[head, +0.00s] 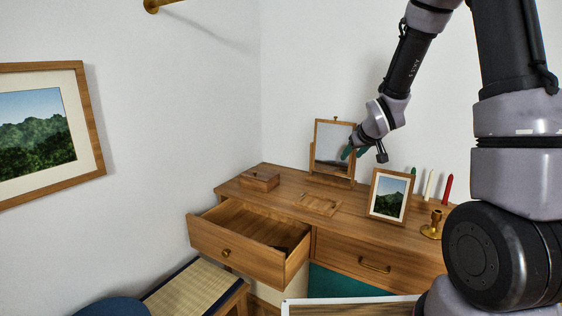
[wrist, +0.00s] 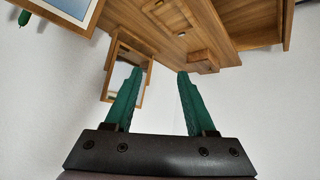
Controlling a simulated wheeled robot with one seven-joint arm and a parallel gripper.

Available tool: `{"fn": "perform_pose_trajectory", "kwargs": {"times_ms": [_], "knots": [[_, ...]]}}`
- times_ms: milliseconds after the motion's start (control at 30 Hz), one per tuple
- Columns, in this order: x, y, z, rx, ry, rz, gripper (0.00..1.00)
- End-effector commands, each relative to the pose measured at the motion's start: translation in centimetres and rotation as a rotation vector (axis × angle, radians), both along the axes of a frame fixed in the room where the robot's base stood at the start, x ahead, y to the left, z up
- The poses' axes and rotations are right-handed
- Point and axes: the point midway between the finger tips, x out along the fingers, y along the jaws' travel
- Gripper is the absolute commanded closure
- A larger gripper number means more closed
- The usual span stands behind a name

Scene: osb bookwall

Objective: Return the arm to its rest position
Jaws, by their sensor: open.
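My arm reaches in from the upper right in the head view. My gripper (head: 349,152) hangs in front of the small tilting mirror (head: 331,143), above the wooden dresser (head: 285,205). Its two green fingers stand apart in the wrist view (wrist: 159,72), with nothing between them. In the wrist view, the mirror (wrist: 121,72) is behind the left finger and the small wooden box (wrist: 203,62) is beyond the right fingertip. I cannot tell the exact gap between the gripper and the mirror.
The dresser's left drawer (head: 225,250) is pulled open; a dark item (head: 287,248) lies inside. A framed picture (head: 390,196), candles (head: 429,184) and a brass candle holder (head: 433,226) stand on the right. A flat wooden tray (head: 319,204) lies mid-top. A woven-seat stool (head: 190,291) stands front left.

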Motion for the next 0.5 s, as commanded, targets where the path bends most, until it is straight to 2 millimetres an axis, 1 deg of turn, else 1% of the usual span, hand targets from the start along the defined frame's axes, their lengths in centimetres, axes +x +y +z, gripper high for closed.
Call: {"fn": "perform_pose_trajectory", "kwargs": {"times_ms": [33, 100, 167, 200, 267, 300, 367, 400, 467, 500], "knots": [[-1.0, -0.7, 2.6, 0.011, -0.001, -0.038, 0.44], [-2.8, -1.6, 5.3, 0.031, 0.017, -0.093, 0.44], [-4.5, -2.2, 7.4, 0.052, 0.034, -0.138, 0.44], [-5.8, -2.6, 8.8, 0.067, 0.043, -0.167, 0.44], [-7.8, -3.0, 10.7, 0.092, 0.061, -0.207, 0.44], [-9.2, -3.3, 11.9, 0.112, 0.072, -0.233, 0.44], [-11.5, -3.5, 13.5, 0.144, 0.089, -0.27, 0.44], [-13.0, -3.6, 14.5, 0.167, 0.101, -0.293, 0.44], [-15.4, -3.6, 15.9, 0.203, 0.119, -0.324, 0.44], [-17.1, -3.6, 16.7, 0.228, 0.131, -0.343, 0.44]]}}
